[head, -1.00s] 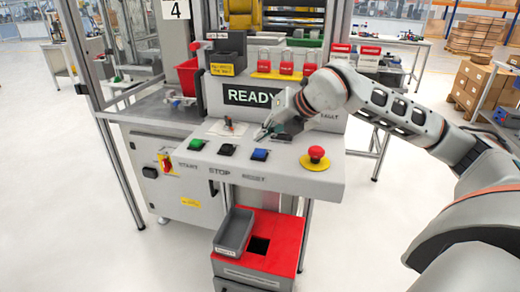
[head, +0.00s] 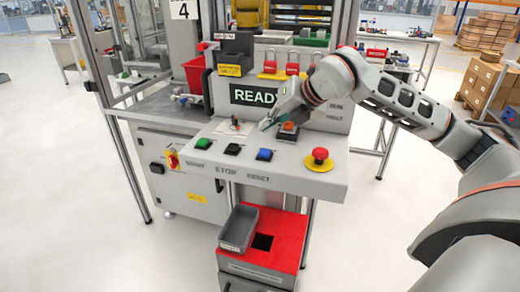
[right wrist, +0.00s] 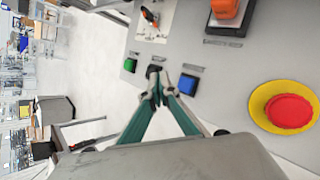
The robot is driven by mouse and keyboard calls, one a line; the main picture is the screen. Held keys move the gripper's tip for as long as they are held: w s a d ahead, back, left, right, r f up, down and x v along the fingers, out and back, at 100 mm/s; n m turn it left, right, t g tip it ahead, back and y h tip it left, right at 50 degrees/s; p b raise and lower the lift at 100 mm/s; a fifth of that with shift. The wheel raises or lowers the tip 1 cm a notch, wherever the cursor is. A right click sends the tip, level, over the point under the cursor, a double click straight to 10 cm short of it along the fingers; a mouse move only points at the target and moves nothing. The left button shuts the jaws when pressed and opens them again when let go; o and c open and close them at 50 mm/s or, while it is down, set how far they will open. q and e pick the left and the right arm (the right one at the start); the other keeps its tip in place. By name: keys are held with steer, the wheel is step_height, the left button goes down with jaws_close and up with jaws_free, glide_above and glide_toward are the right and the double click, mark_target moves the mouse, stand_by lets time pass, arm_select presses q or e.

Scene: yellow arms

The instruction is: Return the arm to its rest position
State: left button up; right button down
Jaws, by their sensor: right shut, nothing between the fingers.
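My right arm comes in from the right in the head view. My right gripper (head: 264,126) is above the sloped grey control panel (head: 300,175), in front of the lower right of the READY display (head: 247,95). In the right wrist view its green-grey fingers (right wrist: 160,80) are together and empty, with the tips seen near the black button and the blue button (right wrist: 188,84). The gripper appears clear of the panel. My left gripper is in neither view.
The panel carries a green button (head: 203,143), a black button (head: 232,149), a blue button (head: 265,155), an orange control (head: 288,130) and a red emergency stop (head: 320,154). A grey bin (head: 239,228) stands on a red-topped cabinet (head: 285,230) below. Open floor lies right.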

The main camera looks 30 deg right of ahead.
steer(key=s+a+f+m+y, duration=0.1)
steer(key=s+a+f+y, duration=0.3)
steer(key=a, duration=0.5)
steer(key=s+a+f+m+y, duration=0.1)
steer(key=s+a+f+y, duration=0.1)
steer(key=a+y, duration=0.55)
steer(key=s+a+f+m+y, duration=0.1)
steer(key=s+a+f+y, duration=0.2)
steer(key=a, duration=0.7)
steer(key=s+d+f+m+t+h, duration=0.1)
steer(key=d+f+m+t+h, duration=0.35)
steer(key=f+m, duration=0.5)
steer(key=s+d+f+m+t+h, duration=0.1)
steer(key=d+f+m+t+h, duration=0.2)
steer(key=f+m+h, duration=0.45)
steer(key=s+f+m+g+h, duration=0.1)
steer(key=s+f+m+g, duration=0.1)
steer(key=s+f, duration=0.4)
steer(key=s+d+f+m+g+h, duration=0.1)
steer(key=s+f+m+g, duration=0.2)
steer(key=s+f, duration=0.4)
step_height(320, 180, down, 6)
steer(key=shift+d+m, duration=0.3)
steer(key=shift+m, duration=0.1)
